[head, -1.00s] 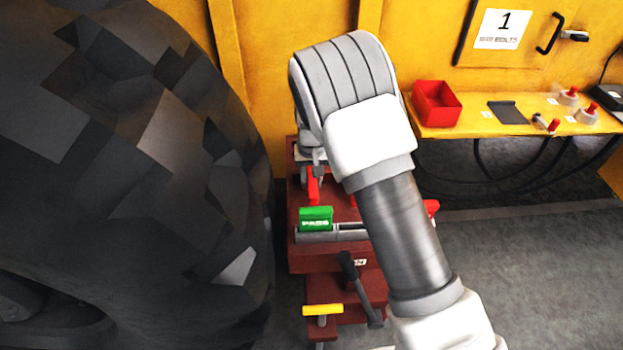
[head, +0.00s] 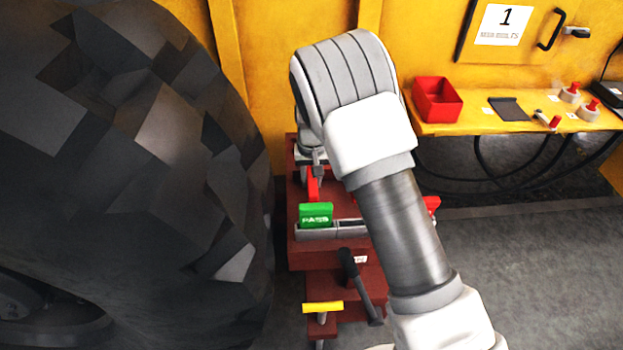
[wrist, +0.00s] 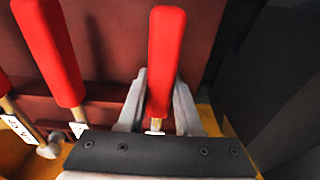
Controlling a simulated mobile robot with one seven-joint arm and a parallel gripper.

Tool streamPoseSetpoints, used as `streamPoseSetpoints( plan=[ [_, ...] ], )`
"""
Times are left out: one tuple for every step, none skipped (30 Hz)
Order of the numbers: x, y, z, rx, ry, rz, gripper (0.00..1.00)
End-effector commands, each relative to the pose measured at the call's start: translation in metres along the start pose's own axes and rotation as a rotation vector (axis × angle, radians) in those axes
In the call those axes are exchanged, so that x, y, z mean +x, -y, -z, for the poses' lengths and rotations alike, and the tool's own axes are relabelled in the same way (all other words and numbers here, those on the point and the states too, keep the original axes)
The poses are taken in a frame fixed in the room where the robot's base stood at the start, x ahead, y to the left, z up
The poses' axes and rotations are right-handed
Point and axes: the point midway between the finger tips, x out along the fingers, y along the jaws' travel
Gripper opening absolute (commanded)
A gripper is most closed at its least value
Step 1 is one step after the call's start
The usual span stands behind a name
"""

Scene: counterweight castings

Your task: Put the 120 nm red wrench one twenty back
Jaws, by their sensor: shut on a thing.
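A red-handled wrench (wrist: 166,50) stands between the two light grey fingers of my gripper (wrist: 160,88) in the wrist view, and the fingers are shut on it. Its label is mostly hidden by the gripper, so I cannot read its value. Two more red-handled wrenches, one next to it (wrist: 50,50) and one at the left edge (wrist: 5,85), are to the left with small white tags. In the head view my gripper (head: 314,168) is at the back of the dark red stand (head: 330,260), with a red handle (head: 313,184) just below it. My arm hides much of the stand.
A green PASS block (head: 316,215) sits on a grey bar on the stand. A black lever (head: 358,285) and a yellow-topped handle (head: 323,308) are in front. A yellow shelf with a red bin (head: 437,102) is at right.

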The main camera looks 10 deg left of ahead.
Motion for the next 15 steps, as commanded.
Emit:
streamPoseSetpoints(
  plan=[
    [-0.0014,0.0002,0.0014,0.0,-0.004,0.001,0.0],
    [-0.0013,0.0002,0.0014,0.0,-0.004,0.001,0.0],
    [-0.0011,0.0002,0.0014,0.0,-0.004,0.001,0.0],
    [-0.0009,0.0002,0.0014,0.0,-0.004,0.001,0.0],
    [-0.0006,0.0002,0.0014,0.0,-0.004,0.001,0.0],
    [-0.0002,0.0001,0.0013,0.0,-0.004,0.001,0.0],
    [0.0001,0.0001,0.0013,0.0,-0.004,0.001,0.0],
    [0.0005,0.0001,0.0013,0.0,-0.004,0.001,0.0],
    [0.001,0.0001,0.0012,0.0,-0.004,0.001,0.0],
    [0.0014,0.0,0.0012,0.001,-0.004,0.001,0.0],
    [0.0017,0.0,0.0012,0.001,-0.004,0.001,0.0],
    [0.0022,0.0,0.0011,0.001,-0.004,0.001,0.0],
    [0.0021,0.0,0.0012,0.001,-0.004,0.001,0.35],
    [0.0018,0.0,0.0011,0.001,-0.004,0.001,0.41],
    [0.0018,0.0,0.001,0.0,-0.004,0.001,0.48]
  ],
)
